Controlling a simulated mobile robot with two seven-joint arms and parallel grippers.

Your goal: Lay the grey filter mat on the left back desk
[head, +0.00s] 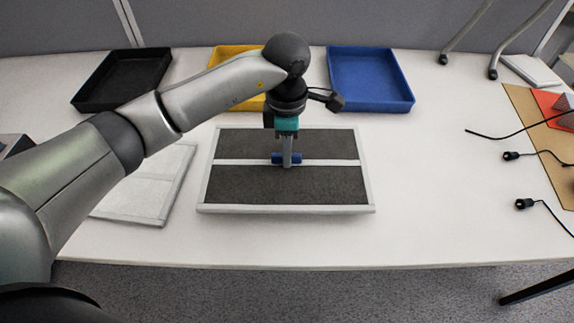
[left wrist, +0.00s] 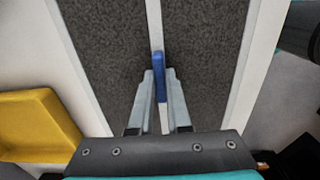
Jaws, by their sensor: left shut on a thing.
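The grey filter mat (head: 290,185) is a dark grey panel with a white frame and a white middle bar. It is level, over the middle of the white desk; I cannot tell whether it touches the desktop. A small blue handle (head: 277,158) stands at the middle of its bar. My left gripper (head: 287,163) points down from above and is shut on this handle. In the left wrist view the handle (left wrist: 159,72) shows between the two fingers (left wrist: 160,95), with the mat (left wrist: 205,60) below them. My right gripper is not in view.
A pale framed panel (head: 145,190) lies left of the mat on the desk (head: 400,225). Black (head: 90,106), yellow (head: 225,57) and blue (head: 372,105) trays stand along the back. Black cables with plugs (head: 522,204) lie at the right. Desktop between mat and cables is clear.

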